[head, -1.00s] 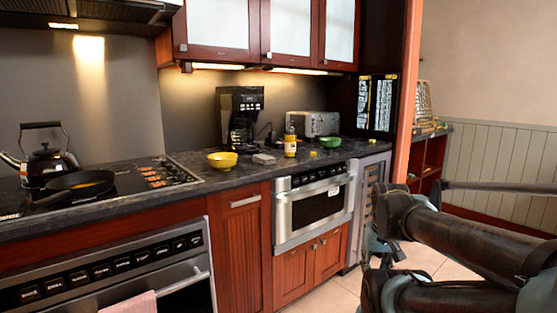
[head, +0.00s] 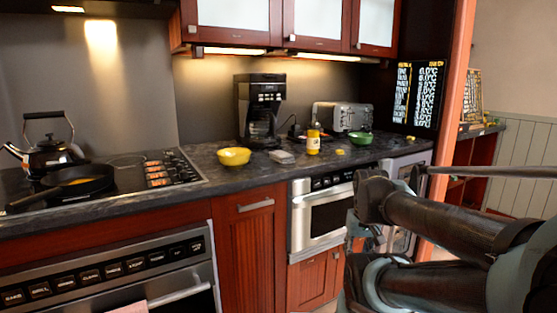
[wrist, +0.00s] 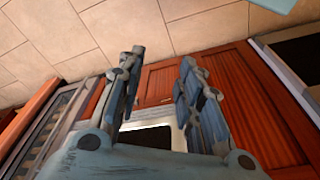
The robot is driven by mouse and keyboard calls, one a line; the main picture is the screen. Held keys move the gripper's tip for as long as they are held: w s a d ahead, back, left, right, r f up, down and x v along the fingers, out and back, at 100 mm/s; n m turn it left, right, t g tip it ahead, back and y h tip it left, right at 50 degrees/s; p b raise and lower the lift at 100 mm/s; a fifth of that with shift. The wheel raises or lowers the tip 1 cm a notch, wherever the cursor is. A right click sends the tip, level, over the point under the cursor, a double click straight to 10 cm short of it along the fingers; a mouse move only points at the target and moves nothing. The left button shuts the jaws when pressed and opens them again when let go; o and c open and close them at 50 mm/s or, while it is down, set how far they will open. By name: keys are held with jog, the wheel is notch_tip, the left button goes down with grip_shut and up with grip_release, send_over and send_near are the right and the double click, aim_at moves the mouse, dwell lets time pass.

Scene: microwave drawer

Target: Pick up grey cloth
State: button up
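A small grey item (head: 281,157), likely the grey cloth, lies on the dark countertop (head: 212,158) in the head view. It is between the yellow bowl (head: 233,156) and a yellow bottle (head: 313,141), and too small to make out its folds. In the wrist view my gripper (wrist: 160,62) is open, its two fingers wide apart with nothing between them. It points at cabinet fronts and floor tiles, and no cloth shows there. In the head view my arm fills the lower right, and I cannot make out the fingertips.
A coffee maker (head: 259,112), toaster (head: 341,118) and green bowl (head: 360,137) stand behind and right of the grey item. A kettle (head: 48,157) and pan (head: 72,184) are on the stove at left. A built-in microwave drawer (head: 322,215) sits below the counter.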

jog(key=o, duration=0.4)
jog(key=shift+r, duration=0.1)
jog(key=o, duration=0.7)
jog(key=r, duration=0.2)
jog(key=shift+w+a+r, duration=0.25)
jog(key=shift+w+r, duration=0.1)
jog(key=shift+r, duration=0.05)
jog(key=w+a+r+n+t+y, duration=0.1)
jog(key=w+a+r+n, duration=0.1)
jog(key=w+a+r, duration=0.7)
jog(key=w+a+r+n+y, duration=0.15)
jog(key=w+a+r, duration=0.25)
jog(key=w+r, duration=0.9)
jog(key=w+a+r+n+t, duration=0.1)
jog(key=w+a+r+n, duration=0.2)
jog(key=w+a+r, duration=0.6)
send_over(282, 154)
jog(key=s+d, duration=0.1)
jog(key=d, duration=0.1)
jog(key=shift+g, duration=0.3)
notch_tip(282, 154, down, 9)
jog(key=shift+f, duration=0.15)
jog(key=shift+a+x, duration=0.15)
jog(key=shift+x, duration=1.2)
jog(key=shift+a+x, duration=0.15)
jog(key=shift+x, duration=1.25)
